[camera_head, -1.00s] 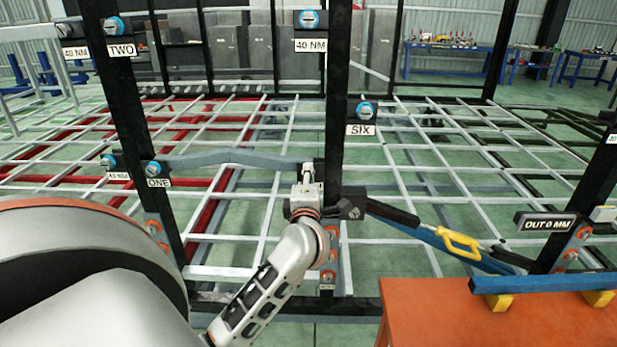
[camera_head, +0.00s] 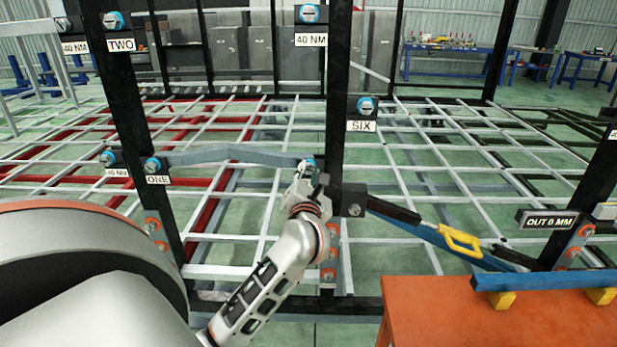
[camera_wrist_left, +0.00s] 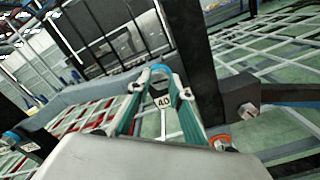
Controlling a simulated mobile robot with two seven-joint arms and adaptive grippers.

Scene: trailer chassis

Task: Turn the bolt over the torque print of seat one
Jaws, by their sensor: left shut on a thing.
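My left gripper (camera_head: 307,176) is at the right end of the grey-blue bar (camera_head: 235,152), against the black post. It is shut on a blue-ringed bolt (camera_head: 309,164), mostly hidden by the fingers. In the left wrist view the blue ring (camera_wrist_left: 160,70) shows at the fingertips, and a white print reading 40 (camera_wrist_left: 163,101) shows between the fingers. A blue-ringed bolt (camera_head: 152,165) sits above the ONE label (camera_head: 158,180) at the bar's left end. Another bolt (camera_head: 108,158) sits beside it over a print (camera_head: 117,173). My right gripper is not in view.
Other blue bolts sit by the labels TWO (camera_head: 122,45), SIX (camera_head: 360,126) and 40 NM (camera_head: 311,40). A dark strut with a yellow handle (camera_head: 461,243) runs right from the post. An orange table (camera_head: 470,320) stands at lower right.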

